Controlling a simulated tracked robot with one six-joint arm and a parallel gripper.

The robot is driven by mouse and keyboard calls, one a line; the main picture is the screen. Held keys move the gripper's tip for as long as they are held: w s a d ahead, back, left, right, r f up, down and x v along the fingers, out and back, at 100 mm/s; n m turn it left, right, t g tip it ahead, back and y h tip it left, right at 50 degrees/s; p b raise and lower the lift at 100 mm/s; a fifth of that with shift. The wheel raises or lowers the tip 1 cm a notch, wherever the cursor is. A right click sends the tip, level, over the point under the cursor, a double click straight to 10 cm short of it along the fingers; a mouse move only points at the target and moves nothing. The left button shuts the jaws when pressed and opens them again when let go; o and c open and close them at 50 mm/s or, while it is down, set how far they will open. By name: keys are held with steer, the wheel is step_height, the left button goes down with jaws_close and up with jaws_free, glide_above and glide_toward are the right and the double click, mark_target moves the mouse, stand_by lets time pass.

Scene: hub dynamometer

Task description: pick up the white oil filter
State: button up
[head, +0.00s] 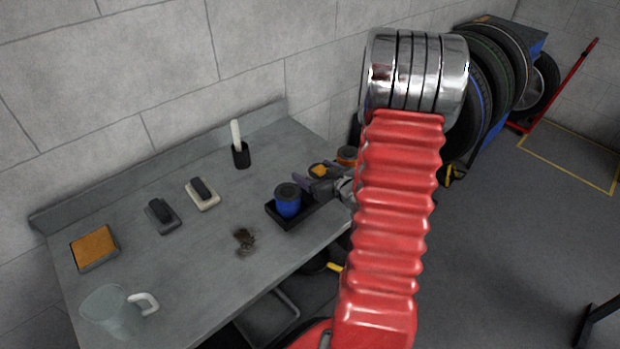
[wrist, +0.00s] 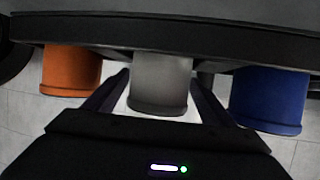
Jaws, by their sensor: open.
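The white oil filter (wrist: 160,92) shows in the wrist view as a pale grey cylinder, between an orange filter (wrist: 70,72) and a blue filter (wrist: 268,98). My gripper (wrist: 160,78) is open, with one finger on each side of the white filter; I cannot tell whether they touch it. In the head view my gripper (head: 311,180) is at the black tray (head: 283,222), just right of the blue filter (head: 287,203). The white filter's body is hidden there behind my gripper. The orange filter (head: 346,154) is partly hidden by my arm.
The grey bench (head: 200,260) also holds a clear mug (head: 108,312), an orange-topped pad (head: 94,247), two block-like tools (head: 162,215) (head: 202,194), a black cup (head: 240,154) with a white stick, and a dark stain (head: 244,241). The wall stands behind. Tyres (head: 500,70) are at right.

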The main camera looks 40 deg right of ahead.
steer(key=shift+w+d+f, duration=0.15)
steer(key=shift+w, duration=0.2)
stand_by(0.3)
steer(key=c, duration=1.4)
